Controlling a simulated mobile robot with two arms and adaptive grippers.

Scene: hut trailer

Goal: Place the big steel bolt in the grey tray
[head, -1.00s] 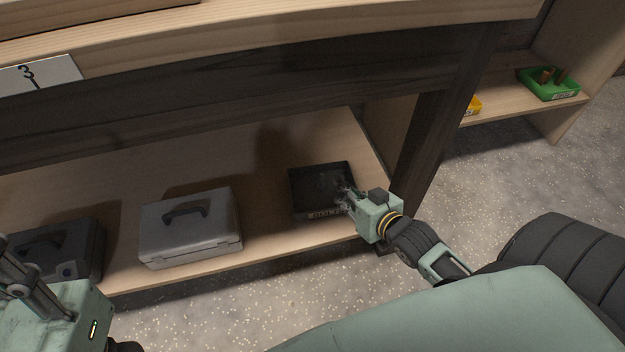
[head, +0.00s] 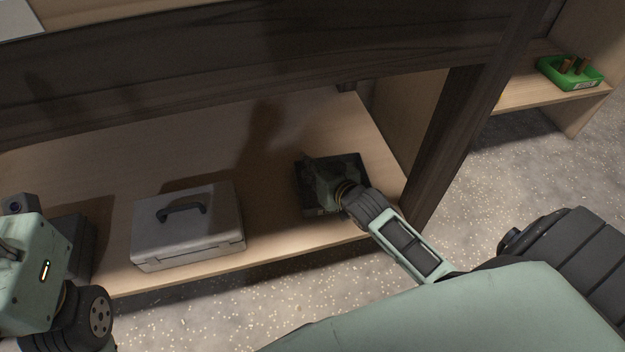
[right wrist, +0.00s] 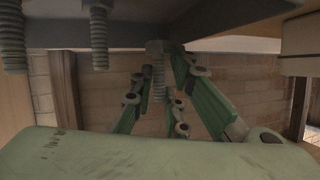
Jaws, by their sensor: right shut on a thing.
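A dark grey tray (head: 301,195) sits on the lower wooden shelf, near its right end. My right gripper (head: 322,178) reaches down over this tray and hides much of its inside. In the right wrist view, which looks upside down, a threaded steel bolt (right wrist: 158,72) with a hex head stands between the fingers, and the gripper (right wrist: 160,85) is shut on it.
Other threaded bolts (right wrist: 98,38) stand beside the held one. A silver case (head: 188,230) and a dark case (head: 75,245) stand left on the shelf. A dark beam (head: 250,70) runs above and a dark post (head: 450,140) stands right. A green tray (head: 570,75) is farther right.

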